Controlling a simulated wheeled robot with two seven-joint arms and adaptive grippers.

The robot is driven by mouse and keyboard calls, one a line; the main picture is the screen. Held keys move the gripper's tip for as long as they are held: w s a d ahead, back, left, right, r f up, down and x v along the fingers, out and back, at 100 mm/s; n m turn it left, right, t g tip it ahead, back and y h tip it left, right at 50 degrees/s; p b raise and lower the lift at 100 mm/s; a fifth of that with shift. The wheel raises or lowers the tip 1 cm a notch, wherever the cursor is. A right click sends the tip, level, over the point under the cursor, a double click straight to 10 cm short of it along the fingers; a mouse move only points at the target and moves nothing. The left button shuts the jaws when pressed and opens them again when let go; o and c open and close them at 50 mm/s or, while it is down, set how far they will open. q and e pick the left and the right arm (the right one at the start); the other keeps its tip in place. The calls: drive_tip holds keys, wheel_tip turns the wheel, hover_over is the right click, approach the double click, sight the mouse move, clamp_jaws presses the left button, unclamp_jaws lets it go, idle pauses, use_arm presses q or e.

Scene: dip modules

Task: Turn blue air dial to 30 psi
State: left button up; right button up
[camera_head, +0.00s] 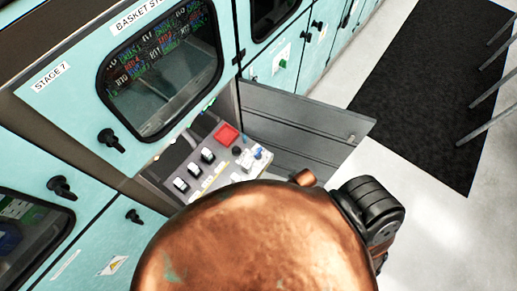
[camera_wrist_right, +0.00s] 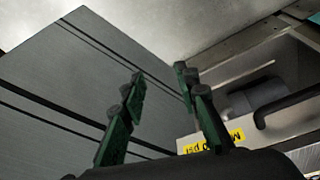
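The control panel (camera_head: 205,172) sits in a recess of the teal cabinet in the head view. A small blue part (camera_head: 259,153), possibly the blue air dial, shows at its right end; its setting cannot be read. My right gripper (camera_wrist_right: 160,82) has its green fingers apart with nothing between them in the right wrist view. A yellow label (camera_wrist_right: 212,143) ending in "psi" lies just right of the fingers, on a light panel beside a grey round part (camera_wrist_right: 252,97). In the head view my copper-coloured arm hides the right gripper's fingers. My left gripper is not in view.
An open grey door (camera_head: 305,125) stands out right of the panel; it also fills the left of the right wrist view (camera_wrist_right: 70,85). A dark handle (camera_wrist_right: 290,105) juts out at the right there. A black mat (camera_head: 430,90) lies on the pale floor.

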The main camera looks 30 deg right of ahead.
sight(258, 151)
drive_tip(key=w+a+r+n+y, duration=0.1)
drive_tip(key=w+a+r+n, duration=0.3)
drive_tip(key=w+a+r, duration=0.1)
drive_tip(key=w+a+r+n+y, duration=0.1)
drive_tip(key=w+a+r+n, duration=0.4)
drive_tip(key=r, duration=0.3)
drive_tip(key=w+a+r+n+y+p, duration=0.1)
drive_tip(key=w+a+r+n, duration=0.4)
drive_tip(key=a+r, duration=0.1)
drive_tip(key=shift+w+r, duration=0.2)
drive_tip(key=shift+r, duration=0.2)
drive_tip(key=n, duration=0.2)
drive_tip(key=shift+w+a+r+n+g, duration=0.1)
drive_tip(key=shift+w+r+n+g, duration=0.2)
drive_tip(key=shift+g, duration=0.1)
drive_tip(key=w+d+n+h, duration=0.1)
drive_tip(key=d, duration=0.2)
drive_tip(key=w+d+n+g, duration=0.1)
drive_tip(key=d+n, duration=0.1)
drive_tip(key=d, duration=0.1)
drive_tip(key=w+d+n+g+h, duration=0.1)
drive_tip(key=d+n, duration=0.1)
drive_tip(key=shift+d+h, duration=0.3)
drive_tip(key=shift+d, duration=0.1)
drive_tip(key=shift+d+f, duration=0.1)
drive_tip(key=shift+d, duration=0.05)
wheel_tip(258, 151, down, 7)
drive_tip(key=shift+f, duration=0.2)
drive_tip(key=shift+c, duration=0.4)
clamp_jaws()
